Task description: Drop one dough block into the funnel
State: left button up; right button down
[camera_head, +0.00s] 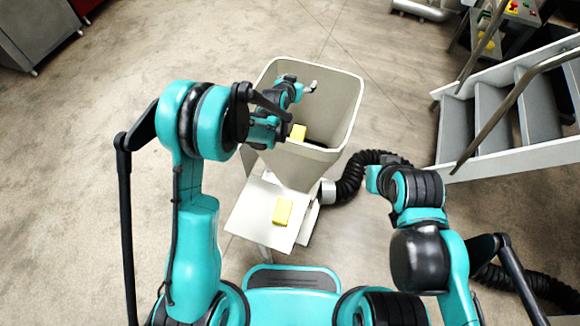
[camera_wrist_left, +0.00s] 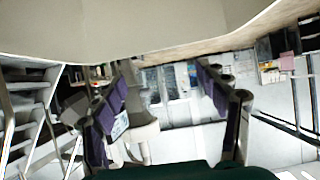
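The funnel (camera_head: 343,110) is a large beige, square-mouthed hopper in the middle of the head view. One yellow dough block (camera_head: 298,132) shows inside its mouth near the close wall, partly beside my left arm. Another yellow dough block (camera_head: 283,212) lies on a white platform (camera_head: 250,213) in front of the funnel. My left gripper (camera_head: 308,87) is over the funnel's mouth. In the left wrist view its fingers (camera_wrist_left: 165,78) are spread apart with nothing between them. My right arm stands right of the platform; its gripper cannot be made out.
A black corrugated hose (camera_head: 352,175) runs beside the funnel to the right. Grey metal stairs with a handrail (camera_head: 515,105) stand at the right. A steel cabinet (camera_head: 40,30) is at the top left. The floor left of the funnel is clear.

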pick_arm(q)
jog(key=v, duration=1.2)
dwell(1.2)
